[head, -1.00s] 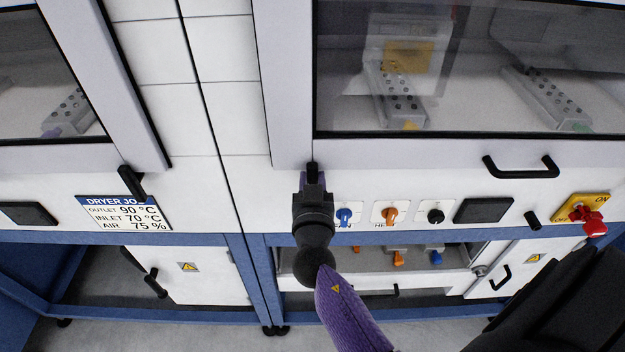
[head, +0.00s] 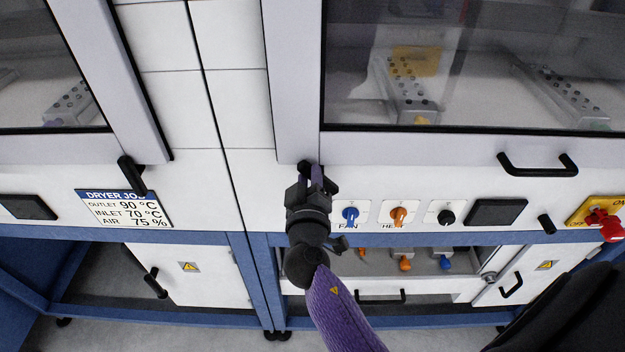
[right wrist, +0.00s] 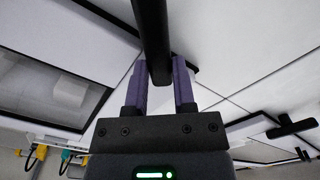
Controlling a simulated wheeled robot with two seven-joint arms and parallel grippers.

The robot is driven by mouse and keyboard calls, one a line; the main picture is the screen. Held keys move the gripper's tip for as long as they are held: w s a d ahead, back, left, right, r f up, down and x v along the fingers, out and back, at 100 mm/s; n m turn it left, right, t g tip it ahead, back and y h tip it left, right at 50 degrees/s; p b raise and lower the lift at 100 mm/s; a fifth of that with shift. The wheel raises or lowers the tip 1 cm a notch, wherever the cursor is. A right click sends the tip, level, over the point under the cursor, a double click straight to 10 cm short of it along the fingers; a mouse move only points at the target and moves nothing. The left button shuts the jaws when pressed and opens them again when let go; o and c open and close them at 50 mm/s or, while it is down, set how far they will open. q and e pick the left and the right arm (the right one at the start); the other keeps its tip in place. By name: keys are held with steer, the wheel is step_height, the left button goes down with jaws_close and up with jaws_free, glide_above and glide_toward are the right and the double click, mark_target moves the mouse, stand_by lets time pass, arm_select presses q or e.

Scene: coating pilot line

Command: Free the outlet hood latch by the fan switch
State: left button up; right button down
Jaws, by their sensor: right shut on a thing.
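The outlet hood latch is a black handle at the hood's lower left corner, just up and left of the blue fan switch (head: 351,214). In the head view my right gripper (head: 312,174) is at the latch and mostly hides it. In the right wrist view the dark latch bar (right wrist: 151,35) runs down between the two purple fingers of my right gripper (right wrist: 160,72), which are shut on it. The latch's exact angle is hard to tell. My left gripper is not in view.
An orange heat switch (head: 398,215) and a black knob (head: 445,217) sit right of the fan switch. A red emergency knob (head: 604,217) is at far right. The hood handle (head: 538,166) is above. A similar black latch (head: 131,175) and a dryer job sign (head: 124,209) are at left.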

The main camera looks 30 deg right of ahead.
steer(key=n, duration=0.3)
steer(key=shift+w+a+f, duration=0.15)
steer(key=shift+f, duration=0.1)
steer(key=shift+w+a+f+n+b, duration=0.1)
steer(key=shift+f+n, duration=0.1)
steer(key=shift+n, duration=0.85)
steer(key=shift+s+a+f+n+b, duration=0.15)
steer(key=shift+f+n, duration=0.1)
steer(key=shift+n, duration=0.85)
steer(key=shift+w+d+f+n+b, duration=0.1)
steer(key=shift+w+f+n, duration=0.1)
steer(key=shift+n, duration=0.85)
steer(key=shift+c, duration=2.2)
jaws_free()
steer(key=shift+f, duration=0.1)
